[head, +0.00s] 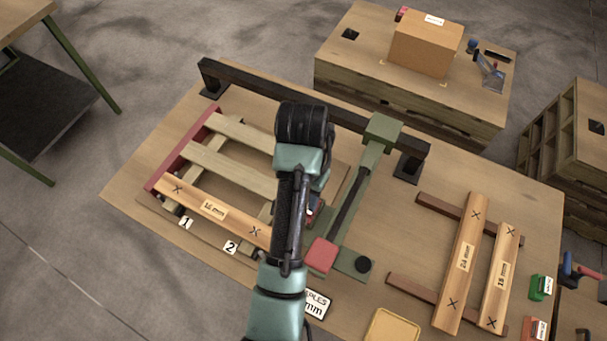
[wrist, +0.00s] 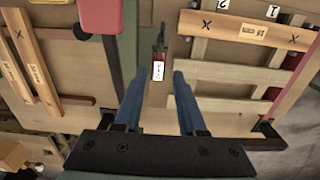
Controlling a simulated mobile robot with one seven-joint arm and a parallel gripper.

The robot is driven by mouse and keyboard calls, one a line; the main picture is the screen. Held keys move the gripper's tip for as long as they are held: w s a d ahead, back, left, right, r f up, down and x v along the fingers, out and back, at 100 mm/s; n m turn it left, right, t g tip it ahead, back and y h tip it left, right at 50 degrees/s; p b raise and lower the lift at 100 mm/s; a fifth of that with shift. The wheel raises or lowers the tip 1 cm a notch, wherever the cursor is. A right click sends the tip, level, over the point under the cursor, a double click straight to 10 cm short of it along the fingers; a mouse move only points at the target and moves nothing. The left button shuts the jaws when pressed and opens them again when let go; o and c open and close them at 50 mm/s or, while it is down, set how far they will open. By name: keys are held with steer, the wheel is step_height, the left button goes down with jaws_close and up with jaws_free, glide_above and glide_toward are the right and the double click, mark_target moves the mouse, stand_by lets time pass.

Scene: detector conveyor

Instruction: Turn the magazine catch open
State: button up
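A small red part with a white label (wrist: 158,71) and a dark, narrow end lies between my fingertips in the wrist view. It looks like part of a tool, but I cannot make out a separate magazine catch or its position. My gripper (wrist: 159,78) is open, with one blue finger on each side of the red part and a visible gap to each. I cannot tell how far above it the fingers are. In the head view my arm hides most of this spot; only a small red and blue bit (head: 314,205) shows beside the arm.
A green fixture (head: 350,210) with a red pad (head: 320,256) stands close right of my arm. A wooden pallet frame (head: 208,211) lies left. A dark rail (head: 255,91) crosses the bench's back. Two marked boards (head: 461,265) lie right on dark red strips.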

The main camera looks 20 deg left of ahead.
step_height(320, 180, down, 13)
steer(key=shift+s+r+b, duration=0.1)
steer(key=shift+r+b, duration=0.1)
steer(key=shift+b, duration=0.8)
steer(key=shift+c, duration=0.2)
jaws_close()
